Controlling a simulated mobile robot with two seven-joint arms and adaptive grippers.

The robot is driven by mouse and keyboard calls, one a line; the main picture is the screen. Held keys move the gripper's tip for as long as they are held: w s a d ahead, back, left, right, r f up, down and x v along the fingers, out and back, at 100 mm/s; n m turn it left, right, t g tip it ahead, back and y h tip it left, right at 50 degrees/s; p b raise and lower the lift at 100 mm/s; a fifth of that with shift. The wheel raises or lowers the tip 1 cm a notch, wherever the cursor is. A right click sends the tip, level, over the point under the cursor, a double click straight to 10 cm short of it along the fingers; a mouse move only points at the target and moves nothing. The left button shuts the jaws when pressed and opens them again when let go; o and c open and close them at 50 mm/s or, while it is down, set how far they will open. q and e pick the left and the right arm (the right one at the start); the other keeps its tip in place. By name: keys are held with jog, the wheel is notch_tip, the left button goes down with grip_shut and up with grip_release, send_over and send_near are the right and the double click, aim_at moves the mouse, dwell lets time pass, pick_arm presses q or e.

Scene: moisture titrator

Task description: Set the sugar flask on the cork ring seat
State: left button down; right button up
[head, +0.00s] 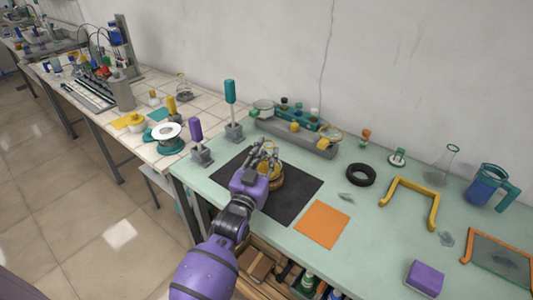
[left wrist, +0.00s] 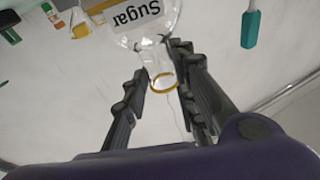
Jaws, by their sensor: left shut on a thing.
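The sugar flask is clear glass with a white "Sugar" label. In the left wrist view the flask (left wrist: 150,42) shows its neck and yellow rim between the two fingers of my left gripper (left wrist: 162,65), which is shut on the neck. In the head view my left gripper (head: 262,157) is over the black mat (head: 300,187), and the flask is mostly hidden by the hand. The tan cork ring seat (head: 277,183) is on the mat, right by the gripper and partly covered by it. I cannot tell whether the flask touches the ring.
An orange square mat (head: 323,224), a black ring (head: 361,175) and a yellow frame handle (head: 411,192) lie to the right. Purple (head: 196,133) and teal (head: 230,98) handled tools stand upright at left. A grey rack (head: 295,137) stands behind.

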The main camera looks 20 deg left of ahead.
pick_arm(q)
jog(key=shift+f, duration=0.15)
jog(key=shift+f, duration=0.25)
dwell(0.3)
jog(key=c, duration=1.4)
grip_release()
jog(key=shift+c, duration=0.2)
jog(key=shift+o, duration=0.5)
jog(key=shift+s, duration=0.15)
